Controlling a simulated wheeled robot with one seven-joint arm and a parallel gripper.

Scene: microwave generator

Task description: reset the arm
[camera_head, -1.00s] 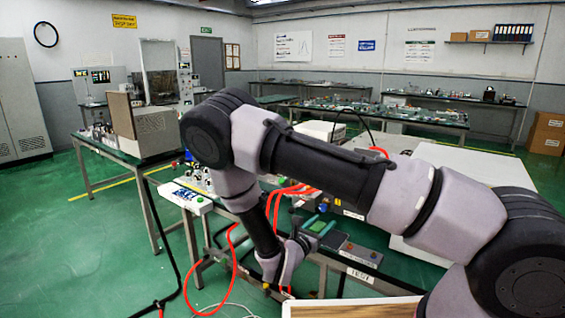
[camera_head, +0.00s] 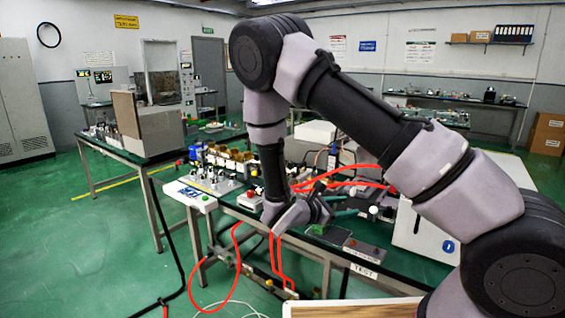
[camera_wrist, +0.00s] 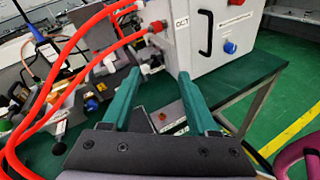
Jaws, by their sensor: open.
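My gripper (camera_head: 342,214) is over the near workbench in the head view, in front of the white box (camera_head: 428,235). In the wrist view my gripper (camera_wrist: 158,74) shows two green fingers spread apart with nothing between them. Beyond the fingers is the same white box (camera_wrist: 225,45), with a black handle and a blue knob. My arm arches high across the right half of the head view, with its forearm hanging down to the bench. Part of the bench is hidden behind it.
Red hoses (camera_head: 350,170) run across the bench close to my gripper; they also pass left of the fingers in the wrist view (camera_wrist: 75,75). A fittings panel (camera_head: 212,180) stands to the left. A grey control box (camera_head: 362,249) is at the bench front. Green floor is open at left.

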